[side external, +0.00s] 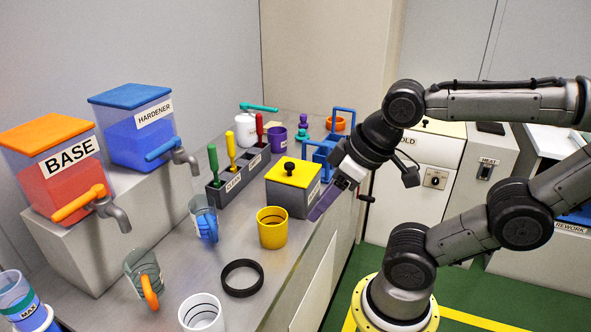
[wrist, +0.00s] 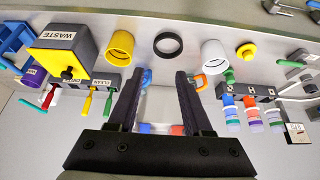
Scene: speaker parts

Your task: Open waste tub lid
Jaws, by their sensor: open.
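The waste tub (side external: 288,200) is a grey box on the bench; it also shows in the wrist view (wrist: 88,42), upper left, with a WASTE label. Its yellow lid (side external: 286,180) lies flat and closed on top, with a black knob (side external: 289,167) in the middle. The lid (wrist: 50,61) and knob (wrist: 67,73) also show in the wrist view. My gripper (side external: 318,213) is just right of the tub in the side view, fingers slanting down-left. In the wrist view my gripper (wrist: 157,78) is open and empty, with the tub left of both fingers.
A yellow cup (side external: 272,230) stands in front of the tub. A grey rack (side external: 238,172) with coloured-handled tools is left of it. A blue frame device (side external: 325,152) stands behind. A black ring (side external: 242,278) and white cup (side external: 201,314) are nearer the front.

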